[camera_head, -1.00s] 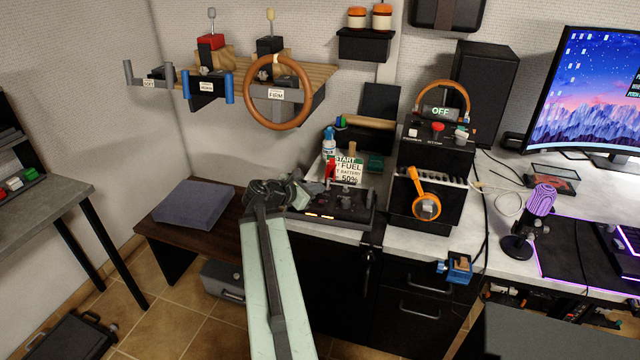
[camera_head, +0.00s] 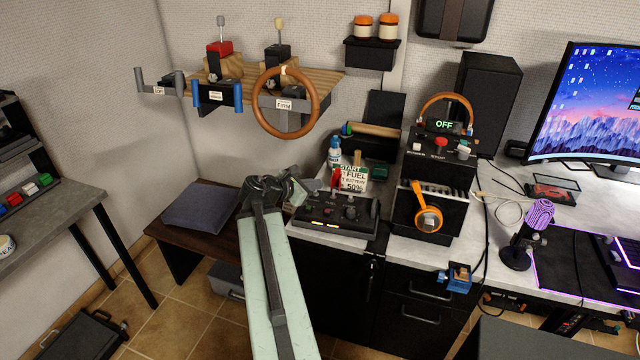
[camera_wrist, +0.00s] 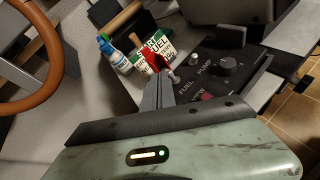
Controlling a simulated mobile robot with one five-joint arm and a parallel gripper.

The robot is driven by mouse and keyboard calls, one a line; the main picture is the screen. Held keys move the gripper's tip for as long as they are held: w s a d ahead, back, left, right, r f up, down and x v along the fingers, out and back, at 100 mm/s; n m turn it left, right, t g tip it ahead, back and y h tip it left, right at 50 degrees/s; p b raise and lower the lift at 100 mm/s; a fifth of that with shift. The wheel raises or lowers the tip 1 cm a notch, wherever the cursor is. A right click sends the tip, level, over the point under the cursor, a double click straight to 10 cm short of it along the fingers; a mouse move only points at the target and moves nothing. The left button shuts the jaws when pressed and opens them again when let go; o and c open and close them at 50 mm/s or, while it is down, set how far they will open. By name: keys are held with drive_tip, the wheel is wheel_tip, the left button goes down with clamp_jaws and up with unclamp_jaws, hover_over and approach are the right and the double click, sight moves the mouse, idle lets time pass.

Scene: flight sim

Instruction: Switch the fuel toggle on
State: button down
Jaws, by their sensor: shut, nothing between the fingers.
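A black control panel (camera_head: 340,212) stands on the counter. It also shows in the wrist view (camera_wrist: 215,78), with FUEL and PUMP lettering, a round knob (camera_wrist: 227,66) and small silver toggles. One silver toggle (camera_wrist: 172,76) stands just beside my fingertips, close to the FUEL lettering; I cannot tell contact or its on/off position. Another small silver knob or toggle (camera_wrist: 194,58) is farther back. My gripper (camera_wrist: 160,88) is shut and empty at the panel's near-left edge. In the head view my gripper (camera_head: 297,188) is at the panel's left end, its tips hard to make out.
A red lever (camera_wrist: 140,52) stands by a green-and-white START FUEL card (camera_head: 350,178), near a white-and-blue bottle (camera_head: 335,152). An orange-handled unit (camera_head: 428,215) stands right of the panel. A wooden steering wheel (camera_head: 285,102) hangs at the upper left.

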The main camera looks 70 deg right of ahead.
drive_tip(key=r+p, duration=0.1)
drive_tip(key=w+a+r+p, duration=0.1)
drive_tip(key=r, duration=0.1)
drive_tip(key=w+r, duration=0.1)
drive_tip(key=shift+a+r+p, duration=0.2)
drive_tip(key=shift+p, duration=0.2)
